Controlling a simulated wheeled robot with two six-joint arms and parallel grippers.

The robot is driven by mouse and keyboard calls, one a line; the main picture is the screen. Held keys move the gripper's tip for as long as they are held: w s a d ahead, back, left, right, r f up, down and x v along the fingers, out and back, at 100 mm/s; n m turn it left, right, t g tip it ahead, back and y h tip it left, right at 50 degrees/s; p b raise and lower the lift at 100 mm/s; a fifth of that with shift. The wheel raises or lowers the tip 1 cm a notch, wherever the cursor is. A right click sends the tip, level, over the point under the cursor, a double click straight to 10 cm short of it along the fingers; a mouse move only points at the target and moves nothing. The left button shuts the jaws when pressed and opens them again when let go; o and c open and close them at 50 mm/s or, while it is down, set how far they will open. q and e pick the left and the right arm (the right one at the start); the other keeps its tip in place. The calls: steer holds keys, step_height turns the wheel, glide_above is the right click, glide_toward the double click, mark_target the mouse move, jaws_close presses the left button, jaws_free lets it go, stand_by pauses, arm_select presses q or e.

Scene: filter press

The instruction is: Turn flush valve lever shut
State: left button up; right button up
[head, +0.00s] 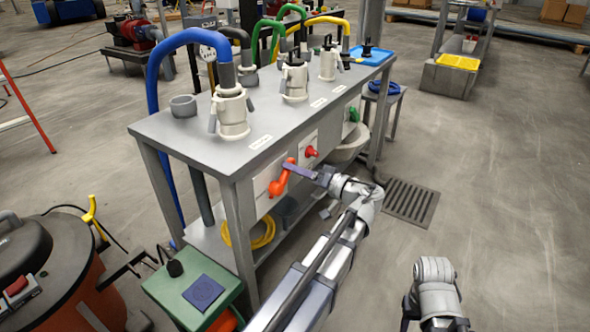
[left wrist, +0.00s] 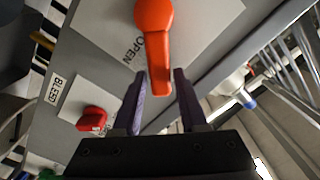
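The orange flush valve lever (head: 283,178) is on the front panel of the grey bench. My left gripper (head: 296,171) is at the lever. In the left wrist view its two dark fingers (left wrist: 159,88) are apart, one on each side of the lever's tip, with small gaps showing. Part of my right arm shows at the bottom right of the head view; its gripper fingers do not show.
A red knob (head: 310,151) sits on the panel right of the lever and also shows in the left wrist view (left wrist: 92,119). The grey bench (head: 240,152) carries pale hose couplings. A floor drain grate (head: 408,202) lies right of the bench. Open floor extends right.

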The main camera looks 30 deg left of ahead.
arm_select(q)
jaws_close()
stand_by(1.0)
